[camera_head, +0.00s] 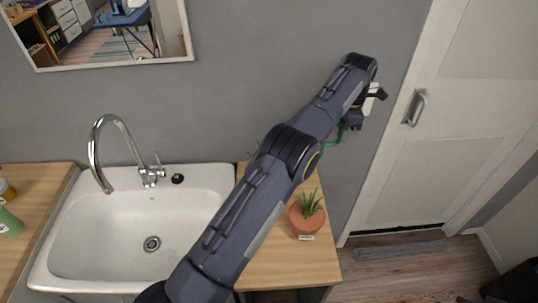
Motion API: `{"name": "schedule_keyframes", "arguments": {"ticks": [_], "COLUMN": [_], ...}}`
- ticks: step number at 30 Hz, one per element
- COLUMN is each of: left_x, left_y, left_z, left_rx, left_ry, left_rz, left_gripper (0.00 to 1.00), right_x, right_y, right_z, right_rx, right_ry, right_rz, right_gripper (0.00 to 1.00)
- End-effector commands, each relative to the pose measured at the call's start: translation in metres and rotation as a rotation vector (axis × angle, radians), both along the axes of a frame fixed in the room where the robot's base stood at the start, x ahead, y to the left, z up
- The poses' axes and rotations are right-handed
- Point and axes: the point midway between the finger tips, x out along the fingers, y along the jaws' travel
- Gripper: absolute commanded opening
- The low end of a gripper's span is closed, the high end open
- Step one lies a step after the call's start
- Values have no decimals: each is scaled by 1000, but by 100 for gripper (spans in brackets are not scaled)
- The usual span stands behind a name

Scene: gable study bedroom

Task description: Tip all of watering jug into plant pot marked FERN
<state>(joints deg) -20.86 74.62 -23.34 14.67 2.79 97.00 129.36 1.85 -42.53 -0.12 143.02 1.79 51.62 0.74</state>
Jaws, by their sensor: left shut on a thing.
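My left arm crosses the middle of the view. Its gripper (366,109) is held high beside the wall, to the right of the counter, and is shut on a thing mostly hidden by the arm. A thin green curved part (334,139) shows beside the gripper; it may be part of the watering jug. A terracotta pot (306,221) with a spiky green plant stands upright on the wooden counter, below the gripper. Its small white label is too small to read. A bit of green foliage shows behind my arm; its pot is hidden. My right gripper is not in view.
A white sink (95,245) with a chrome tap (112,130) lies left of my arm. The wooden counter (285,272) continues to its right. A green bottle (9,222) stands at the far left. A mirror (100,64) hangs above, and a white door (450,130) is at the right.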

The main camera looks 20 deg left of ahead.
Motion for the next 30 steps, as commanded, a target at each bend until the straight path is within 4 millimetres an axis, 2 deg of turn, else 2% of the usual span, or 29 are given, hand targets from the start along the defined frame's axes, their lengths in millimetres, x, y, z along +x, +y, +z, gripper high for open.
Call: {"name": "schedule_keyframes", "arguments": {"ticks": [14,22,30], "left_x": [0,-4,-9], "left_y": [1,5,19], "left_z": [3,15,35], "left_rx": [-12,-92,-243], "left_ry": [-5,-44,-118], "left_rz": [1,2,6], "left_gripper": [0,0,0], "right_x": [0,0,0], "right_y": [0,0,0], "right_z": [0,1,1], "right_rx": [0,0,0], "right_ry": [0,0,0], "right_rz": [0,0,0], "right_gripper": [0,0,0]}}
